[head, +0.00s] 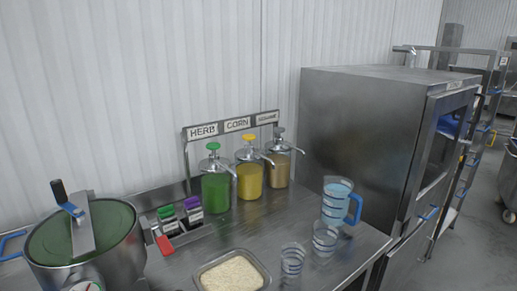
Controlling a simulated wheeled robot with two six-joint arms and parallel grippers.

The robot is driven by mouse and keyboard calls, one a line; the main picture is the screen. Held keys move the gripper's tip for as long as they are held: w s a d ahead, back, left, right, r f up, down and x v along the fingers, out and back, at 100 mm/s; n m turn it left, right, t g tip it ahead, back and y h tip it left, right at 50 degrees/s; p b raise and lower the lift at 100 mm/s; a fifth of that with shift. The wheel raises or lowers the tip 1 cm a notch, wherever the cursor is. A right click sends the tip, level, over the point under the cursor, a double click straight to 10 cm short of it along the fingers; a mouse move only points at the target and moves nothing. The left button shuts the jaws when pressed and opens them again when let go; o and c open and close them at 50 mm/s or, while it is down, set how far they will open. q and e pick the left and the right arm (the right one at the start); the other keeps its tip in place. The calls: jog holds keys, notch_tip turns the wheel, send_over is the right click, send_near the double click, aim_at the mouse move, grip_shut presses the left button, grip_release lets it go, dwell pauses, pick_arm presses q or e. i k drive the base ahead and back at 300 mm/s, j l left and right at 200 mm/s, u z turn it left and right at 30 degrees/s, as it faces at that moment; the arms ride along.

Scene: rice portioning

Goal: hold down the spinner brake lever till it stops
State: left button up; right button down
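The spinner appears to be the large steel drum (132,262) with a green top at the lower left, cut off by the bottom edge. A metal bar (83,228) crosses its top, with a blue and black crank handle (66,201) standing up at its far end. A red-gripped lever (165,245) sticks out just right of the drum; it may be the brake lever, but I cannot tell for sure. Whether the drum is turning cannot be seen from one frame. Neither of my grippers is in view, and nothing touches the lever.
A tray of rice (264,272) sits right of the drum. Clear cups (292,261) and a blue-handled jug (353,212) stand farther right. Pump jars (216,190) and a small rack of coloured-top items (176,226) are behind. A steel cabinet (365,125) closes the right side.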

aim_at(165, 246)
jog(key=i+l, duration=0.2)
jog(key=l, duration=0.2)
jog(key=i+l, duration=0.2)
jog(key=l, duration=0.2)
jog(key=i+l, duration=0.2)
jog(key=l, duration=0.2)
jog(key=i+l, duration=0.2)
jog(key=l, duration=0.2)
jog(key=u, duration=1.4)
